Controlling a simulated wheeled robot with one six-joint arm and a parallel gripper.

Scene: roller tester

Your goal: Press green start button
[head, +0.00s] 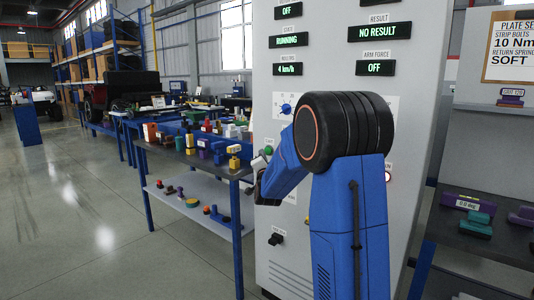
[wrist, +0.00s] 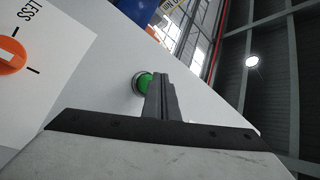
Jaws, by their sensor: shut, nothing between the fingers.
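The green start button (wrist: 145,83) sits in a metal ring on the pale panel in the wrist view. My gripper (wrist: 161,80) is shut and empty, and its fingertips overlap the right part of the button. I cannot tell whether they touch it. In the head view the green button (head: 268,149) shows small at the panel's left side, just above my gripper, which is partly hidden by my arm. The cabinet (head: 333,90) displays read "RUNNING", "4 km/h", "NO RESULT" and "OFF".
An orange knob (wrist: 10,56) marked "LESS" is on the panel in the wrist view. A blue knob (head: 286,109) is above the button in the head view. A workbench (head: 160,155) with several coloured parts stands left of the cabinet, and a shelf (head: 487,240) stands right.

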